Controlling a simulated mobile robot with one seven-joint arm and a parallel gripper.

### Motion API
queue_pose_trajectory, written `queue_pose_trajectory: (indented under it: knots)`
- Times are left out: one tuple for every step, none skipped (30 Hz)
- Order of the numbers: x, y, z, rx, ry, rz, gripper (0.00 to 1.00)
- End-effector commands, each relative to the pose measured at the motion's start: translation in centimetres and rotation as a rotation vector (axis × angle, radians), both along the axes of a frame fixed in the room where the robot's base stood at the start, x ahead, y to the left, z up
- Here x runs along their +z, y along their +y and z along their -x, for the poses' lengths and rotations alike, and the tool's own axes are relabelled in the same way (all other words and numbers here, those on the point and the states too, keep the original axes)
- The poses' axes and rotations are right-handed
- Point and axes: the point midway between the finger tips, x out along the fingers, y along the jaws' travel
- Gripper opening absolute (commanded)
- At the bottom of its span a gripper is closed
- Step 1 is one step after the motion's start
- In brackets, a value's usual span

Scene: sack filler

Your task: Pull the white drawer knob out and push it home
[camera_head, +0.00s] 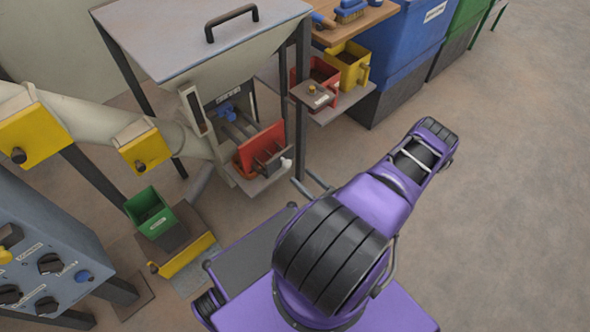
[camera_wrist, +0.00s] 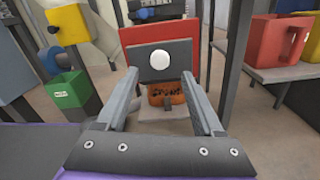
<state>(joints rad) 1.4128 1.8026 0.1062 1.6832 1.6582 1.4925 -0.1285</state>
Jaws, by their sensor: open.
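The white knob (camera_wrist: 160,59) sits on a dark plate (camera_wrist: 140,69) in front of a red panel (camera_wrist: 134,35) in the wrist view. In the head view the white knob (camera_head: 286,163) shows at the right of the red panel (camera_head: 262,146), low on the sack filler. My gripper (camera_wrist: 162,80) is open, its two fingers reaching toward the dark plate with the knob between them in the picture. No contact with the knob shows, and the exact gap is unclear.
A hopper (camera_head: 215,40) with a black handle stands above the drawer. Its dark frame legs flank the drawer. A green bin (camera_head: 149,212) stands at lower left. Open floor lies at right.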

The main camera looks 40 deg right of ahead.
Motion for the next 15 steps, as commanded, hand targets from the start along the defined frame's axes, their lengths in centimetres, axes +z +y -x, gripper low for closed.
queue_pose_trajectory:
  knots:
    - [0.0, -0.2, 1.4, -0.004, 0.003, -0.001, 0.69]
    - [0.0, -0.2, 2.2, -0.003, 0.003, -0.001, 0.69]
    - [0.0, -0.3, 3.2, -0.005, 0.002, -0.001, 0.69]
    - [0.0, -0.4, 3.9, -0.004, 0.002, 0.0, 0.69]
    - [-0.1, -0.5, 4.7, -0.004, 0.003, 0.0, 0.69]
    - [0.0, -0.5, 5.6, -0.004, 0.002, 0.0, 0.69]
    - [0.0, -0.5, 6.3, -0.004, 0.002, 0.0, 0.69]
    - [-0.1, -0.6, 6.9, -0.005, 0.002, 0.0, 0.69]
    - [-0.1, -0.7, 7.7, -0.003, 0.002, 0.0, 0.69]
    - [-0.1, -0.7, 8.3, -0.003, 0.003, 0.0, 0.69]
    - [-0.1, -0.7, 8.8, -0.004, 0.002, 0.0, 0.69]
    - [0.0, -0.8, 9.4, -0.002, 0.0, 0.0, 0.69]
    - [0.0, -0.8, 9.8, -0.003, 0.001, 0.0, 0.69]
    - [-0.1, -0.9, 10.2, -0.003, 0.002, 0.0, 0.69]
    - [-0.1, -0.9, 10.6, -0.002, 0.001, 0.0, 0.69]
